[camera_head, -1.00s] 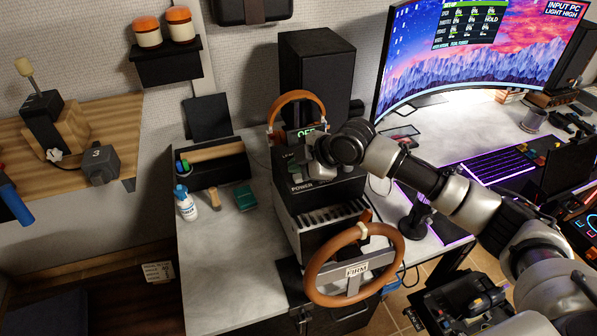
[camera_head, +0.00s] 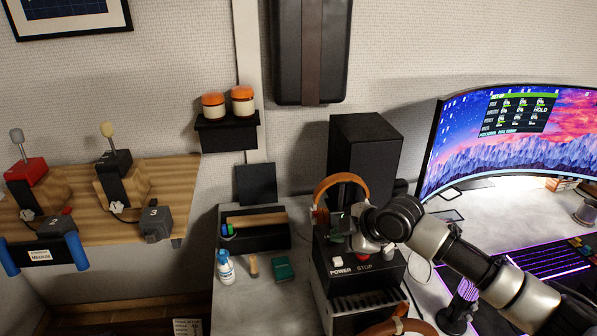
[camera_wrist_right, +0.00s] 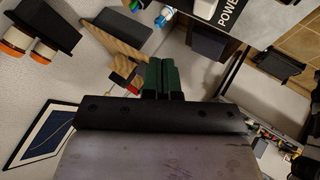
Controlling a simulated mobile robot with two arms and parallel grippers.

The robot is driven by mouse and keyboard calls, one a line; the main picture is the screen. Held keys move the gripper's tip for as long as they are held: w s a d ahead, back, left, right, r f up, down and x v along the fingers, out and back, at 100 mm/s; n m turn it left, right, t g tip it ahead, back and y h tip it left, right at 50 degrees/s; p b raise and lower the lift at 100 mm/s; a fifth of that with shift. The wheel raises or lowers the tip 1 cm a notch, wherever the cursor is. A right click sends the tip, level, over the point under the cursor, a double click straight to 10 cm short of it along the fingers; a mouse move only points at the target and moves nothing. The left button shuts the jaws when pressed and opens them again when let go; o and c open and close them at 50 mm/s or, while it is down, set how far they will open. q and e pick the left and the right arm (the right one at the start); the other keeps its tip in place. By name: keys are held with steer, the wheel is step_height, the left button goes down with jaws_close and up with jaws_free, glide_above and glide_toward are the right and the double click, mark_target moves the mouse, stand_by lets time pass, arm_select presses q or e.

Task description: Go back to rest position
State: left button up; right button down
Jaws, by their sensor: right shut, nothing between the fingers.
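My right gripper (camera_head: 340,226) is in front of the black box marked POWER and STOP (camera_head: 362,268), in the middle of the head view. Its dark green fingers (camera_wrist_right: 160,78) are together and empty in the right wrist view. The arm comes in from the lower right. The gripper hides part of the box's upper face and part of the orange headphones (camera_head: 341,183) behind it. I cannot tell whether it touches the box. My left gripper is not in view.
A black speaker (camera_head: 365,150) stands behind the box, and a curved monitor (camera_head: 510,140) is to the right. A tray (camera_head: 255,240), a white bottle (camera_head: 226,267) and a green block (camera_head: 282,268) lie left. A wooden shelf with levers (camera_head: 180,190) is at far left.

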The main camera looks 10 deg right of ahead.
steer(key=s+a+f+m+g, duration=0.1)
steer(key=s+a+f+m, duration=0.15)
steer(key=s+f, duration=0.35)
steer(key=s+a+f+m, duration=0.2)
steer(key=s+a+f, duration=0.15)
steer(key=s, duration=0.45)
steer(key=s+d+f+m+g+h, duration=0.1)
steer(key=s+d+f+m+h, duration=0.15)
steer(key=s+d+m, duration=0.55)
steer(key=s+d+f+m+g+h, duration=0.1)
steer(key=s+m+h, duration=0.25)
steer(key=s, duration=0.75)
step_height(320, 180, down, 30)
steer(key=s+g+b, duration=0.1)
steer(key=s+b, duration=0.1)
steer(key=b, duration=0.1)
steer(key=s+d+f+b, duration=0.1)
steer(key=s+f, duration=0.7)
steer(key=s+d+f+g, duration=0.1)
steer(key=s+d+f, duration=0.1)
steer(key=s+f, duration=0.6)
steer(key=shift+d+f+n+g+b, duration=0.3)
steer(key=shift+f+b, duration=0.05)
steer(key=shift+f, duration=0.05)
